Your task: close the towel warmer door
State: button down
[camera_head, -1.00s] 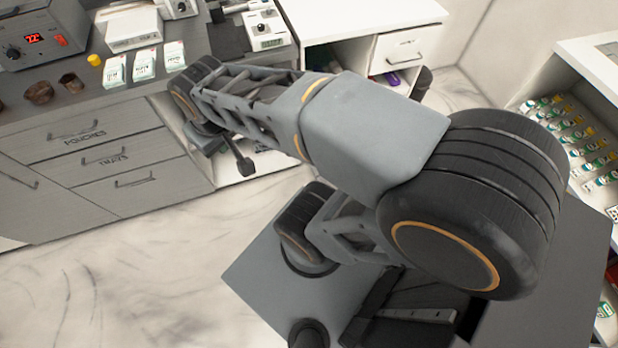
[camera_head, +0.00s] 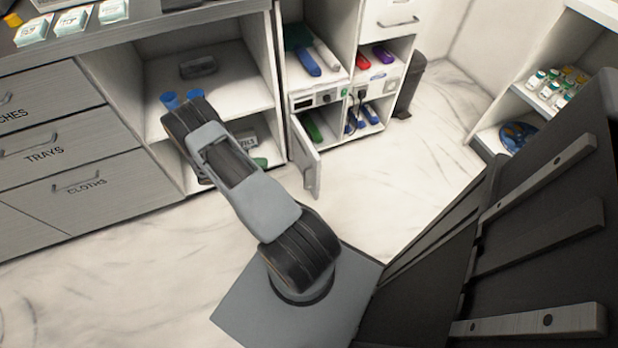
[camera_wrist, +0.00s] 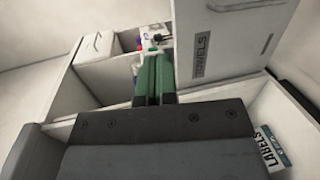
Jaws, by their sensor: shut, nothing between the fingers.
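The towel warmer (camera_head: 318,97) is a small white unit with a control panel, low in the white cabinet in the head view. Its door (camera_head: 308,160) stands open, hinged at the left and swung out into the room. My gripper (camera_wrist: 152,58), with green finger pads, is shut and empty just left of the door's edge in that view. I cannot tell whether it touches the door. The gripper is not visible in the head view; part of my arm is.
An open shelf (camera_head: 215,92) with blue cups (camera_head: 170,100) is left of the warmer. A dark bin (camera_head: 410,88) stands to its right. A LABELS box (camera_wrist: 271,146) shows at lower right in the wrist view. Marble floor (camera_head: 400,175) in front is clear.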

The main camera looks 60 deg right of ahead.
notch_tip(320, 180, down, 11)
jog(key=s+d+h+b, duration=0.2)
jog(key=s+b, duration=0.1)
jog(key=b, duration=0.2)
send_near(314, 166)
jog(key=shift+h, duration=0.4)
jog(key=x, duration=0.6)
jog(key=shift+s+a, duration=0.2)
jog(key=shift+s, duration=0.05)
jog(key=shift+x, duration=0.85)
jog(key=shift+r, duration=0.1)
